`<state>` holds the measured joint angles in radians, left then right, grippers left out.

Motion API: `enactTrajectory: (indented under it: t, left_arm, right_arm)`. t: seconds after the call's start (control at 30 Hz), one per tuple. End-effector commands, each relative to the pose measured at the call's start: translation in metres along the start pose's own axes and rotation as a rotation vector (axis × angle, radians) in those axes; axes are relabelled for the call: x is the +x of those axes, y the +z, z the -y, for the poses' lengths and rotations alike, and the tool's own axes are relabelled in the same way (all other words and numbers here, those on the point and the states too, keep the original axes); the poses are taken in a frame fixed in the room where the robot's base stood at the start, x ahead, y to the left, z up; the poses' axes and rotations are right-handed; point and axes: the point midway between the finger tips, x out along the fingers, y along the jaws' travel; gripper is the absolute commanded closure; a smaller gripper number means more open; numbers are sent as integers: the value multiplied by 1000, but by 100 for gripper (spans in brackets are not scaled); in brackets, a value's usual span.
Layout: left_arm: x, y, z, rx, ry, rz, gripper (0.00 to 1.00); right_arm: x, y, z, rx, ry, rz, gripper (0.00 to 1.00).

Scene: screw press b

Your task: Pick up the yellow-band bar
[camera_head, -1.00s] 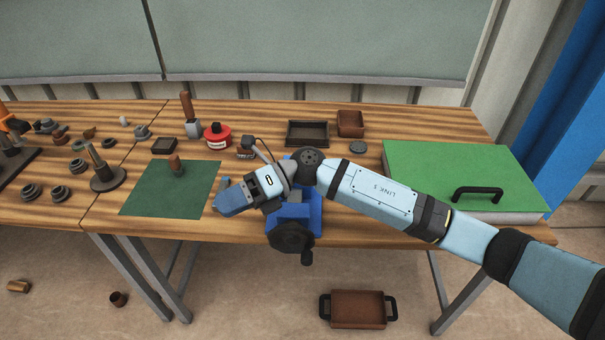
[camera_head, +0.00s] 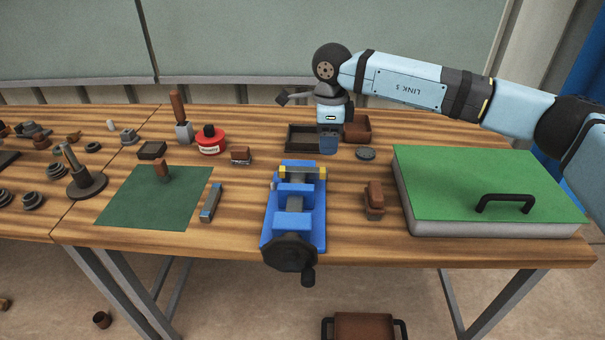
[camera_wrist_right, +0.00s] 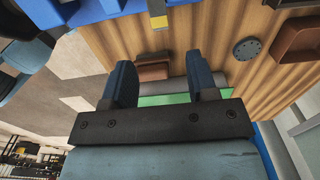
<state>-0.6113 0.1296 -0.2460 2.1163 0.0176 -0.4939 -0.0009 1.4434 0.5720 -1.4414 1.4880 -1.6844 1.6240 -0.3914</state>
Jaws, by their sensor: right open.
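The yellow-band bar (camera_head: 301,172) is a grey bar with yellow near its ends. It lies across the blue screw vise (camera_head: 292,238), at the rear jaw; whether it is clamped I cannot tell. Its yellow part also shows at the top of the right wrist view (camera_wrist_right: 158,22). My right gripper (camera_head: 329,148) is behind and slightly right of the bar, in front of the dark tray, apart from the bar. In the right wrist view its two blue fingers (camera_wrist_right: 161,82) are spread with nothing between them. My left gripper is not in view.
A brown block (camera_head: 374,198) stands right of the vise, beside a large green-topped case (camera_head: 460,180) with a black handle. A small grey-blue bar (camera_head: 211,203) lies by the green mat (camera_head: 135,205). A dark tray (camera_head: 298,136) and brown bin (camera_head: 357,130) are at the back.

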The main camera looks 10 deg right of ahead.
Motion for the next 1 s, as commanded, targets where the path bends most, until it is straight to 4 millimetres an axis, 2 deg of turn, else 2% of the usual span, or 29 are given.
enactTrajectory:
  t: [0.1,0.43,0.7,0.97,1.0]
  left_arm:
    - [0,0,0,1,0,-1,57]
    - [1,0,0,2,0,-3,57]
    - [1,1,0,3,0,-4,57]
    - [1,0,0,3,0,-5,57]
    - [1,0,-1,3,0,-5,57]
  right_arm:
    - [21,0,0,1,1,0,47]
    - [45,0,0,0,2,2,47]
    - [83,0,0,1,2,2,47]
    - [88,0,1,0,0,3,47]
    - [88,0,1,0,0,3,56]
